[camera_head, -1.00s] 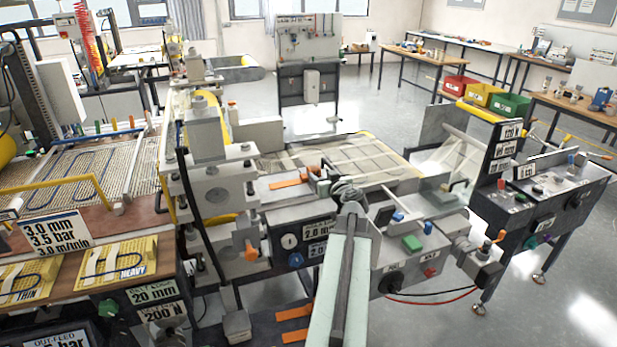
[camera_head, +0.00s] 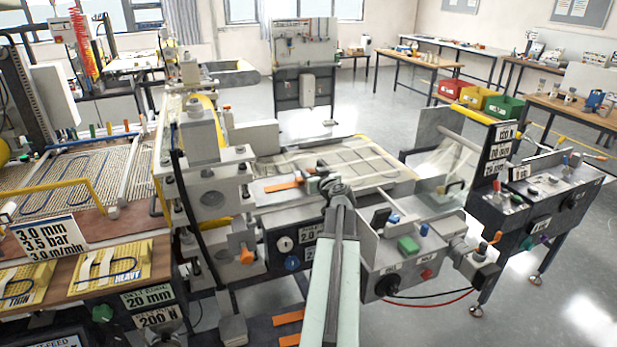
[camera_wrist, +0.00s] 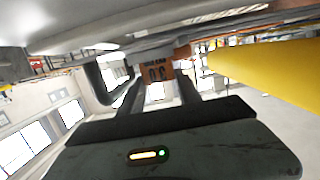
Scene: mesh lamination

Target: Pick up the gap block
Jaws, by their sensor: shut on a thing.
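The gap block (camera_wrist: 155,71) is an orange-brown block with dark markings, seen in the wrist view between the far ends of my gripper's two dark fingers. My gripper (camera_wrist: 157,88) is shut on it. In the head view my gripper (camera_head: 312,181) is over the front edge of the laminating machine's bed, right of the roller stand. My own arm and wrist hide much of it there, and I cannot make out the block clearly in that view.
An orange strip (camera_head: 283,187) lies just left of my gripper. The roller stand (camera_head: 212,195) rises further left. In the wrist view a yellow bar (camera_wrist: 268,68) runs close on the right.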

